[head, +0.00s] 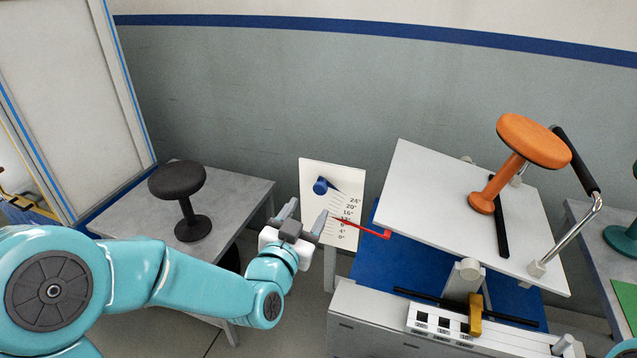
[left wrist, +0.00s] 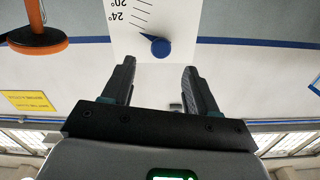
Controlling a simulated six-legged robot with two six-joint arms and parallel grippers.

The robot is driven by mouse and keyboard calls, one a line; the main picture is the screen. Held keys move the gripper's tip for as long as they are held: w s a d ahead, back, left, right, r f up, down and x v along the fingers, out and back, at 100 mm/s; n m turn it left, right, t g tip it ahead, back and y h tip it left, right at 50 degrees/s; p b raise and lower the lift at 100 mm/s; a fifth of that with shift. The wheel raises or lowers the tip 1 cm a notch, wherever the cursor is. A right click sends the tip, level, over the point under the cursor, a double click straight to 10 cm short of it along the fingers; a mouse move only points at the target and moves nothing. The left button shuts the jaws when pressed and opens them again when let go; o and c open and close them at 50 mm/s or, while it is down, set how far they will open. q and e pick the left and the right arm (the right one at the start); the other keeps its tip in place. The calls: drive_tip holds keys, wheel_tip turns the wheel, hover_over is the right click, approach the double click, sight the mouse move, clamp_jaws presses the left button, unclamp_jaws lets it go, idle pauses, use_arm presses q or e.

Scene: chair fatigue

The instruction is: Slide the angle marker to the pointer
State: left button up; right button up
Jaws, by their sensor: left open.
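The angle marker (head: 320,185) is a blue knob with a pointed tip on the white scale board (head: 333,172). It sits high on the board, near the 24° end. In the left wrist view, which is upside down, the marker (left wrist: 160,48) shows beyond and between the fingertips, apart from them. The red pointer (head: 374,231) reaches across the lower half of the scale, below the marker. My left gripper (head: 306,211) is open and empty in front of the board, below the marker in the head view. My right gripper is out of view.
A tilted white platform (head: 425,190) carries an orange stool (head: 523,155) to the right. A black stool (head: 180,190) stands on the grey table (head: 238,197) at left. A bench with a yellow slider (head: 475,313) is at front right.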

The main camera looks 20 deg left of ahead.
sight(319, 191)
use_arm(q)
drive_tip(key=w+p, duration=0.1)
drive_tip(key=w, duration=0.6)
drive_tip(key=shift+w, duration=0.8)
drive_tip(key=shift+f, duration=0.1)
